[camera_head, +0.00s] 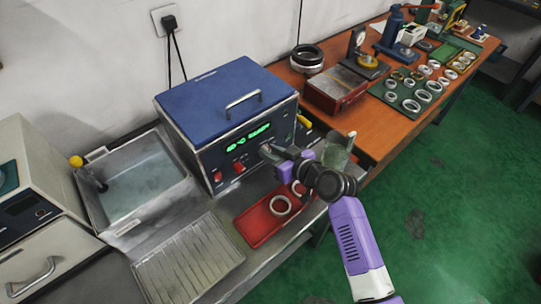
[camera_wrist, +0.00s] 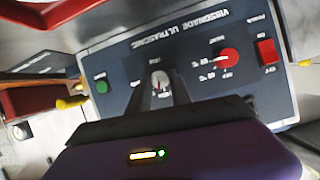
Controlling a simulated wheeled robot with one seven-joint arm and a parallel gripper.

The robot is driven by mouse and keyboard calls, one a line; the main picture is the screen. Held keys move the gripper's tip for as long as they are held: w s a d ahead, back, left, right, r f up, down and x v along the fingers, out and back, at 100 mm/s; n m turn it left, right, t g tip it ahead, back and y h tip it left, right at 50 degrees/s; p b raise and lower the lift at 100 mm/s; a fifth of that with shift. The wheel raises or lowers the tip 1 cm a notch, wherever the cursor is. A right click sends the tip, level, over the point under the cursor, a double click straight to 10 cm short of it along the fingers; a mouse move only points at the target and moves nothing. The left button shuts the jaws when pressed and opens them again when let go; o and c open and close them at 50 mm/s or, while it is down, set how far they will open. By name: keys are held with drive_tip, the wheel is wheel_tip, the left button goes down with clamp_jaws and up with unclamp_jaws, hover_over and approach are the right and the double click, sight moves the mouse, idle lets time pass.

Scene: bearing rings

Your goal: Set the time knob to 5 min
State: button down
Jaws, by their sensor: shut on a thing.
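The ultrasonic cleaner (camera_head: 228,95) is a dark box with a blue lid and a lit green display on its front. The wrist view shows its panel (camera_wrist: 195,50) upside down. My gripper (camera_head: 268,152) is at the right part of this panel. In the wrist view my gripper (camera_wrist: 160,88) is shut on a small pale grey knob (camera_wrist: 160,78), with one finger on each side. The small marks around this knob are partly hidden and too blurred to read, so its setting cannot be told. A red knob (camera_wrist: 228,58) with temperature marks is beside it.
A red power switch (camera_wrist: 266,50) and a green button (camera_wrist: 101,86) flank the knobs. A red tray (camera_head: 257,228) with metal rings lies below my arm. A glass beaker (camera_head: 337,152) stands close to my gripper. A water basin (camera_head: 140,190) is to the left.

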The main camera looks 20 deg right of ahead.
drive_tip(key=m+y+b, duration=0.1)
drive_tip(key=m+b, duration=0.1)
drive_tip(key=shift+d+f+m+g+y, duration=0.2)
drive_tip(key=shift+f+m+g+y, duration=0.1)
drive_tip(key=shift+y, duration=0.1)
drive_tip(key=shift+d+r+m+y+b, duration=0.1)
drive_tip(key=shift+d+m+y+b, duration=0.05)
drive_tip(key=shift+m+y+b, duration=0.95)
drive_tip(key=shift+m, duration=0.4)
drive_tip(key=c, duration=1.2)
unclamp_jaws()
drive_tip(key=shift+b+v, duration=0.55)
drive_tip(key=shift+v, duration=3.3)
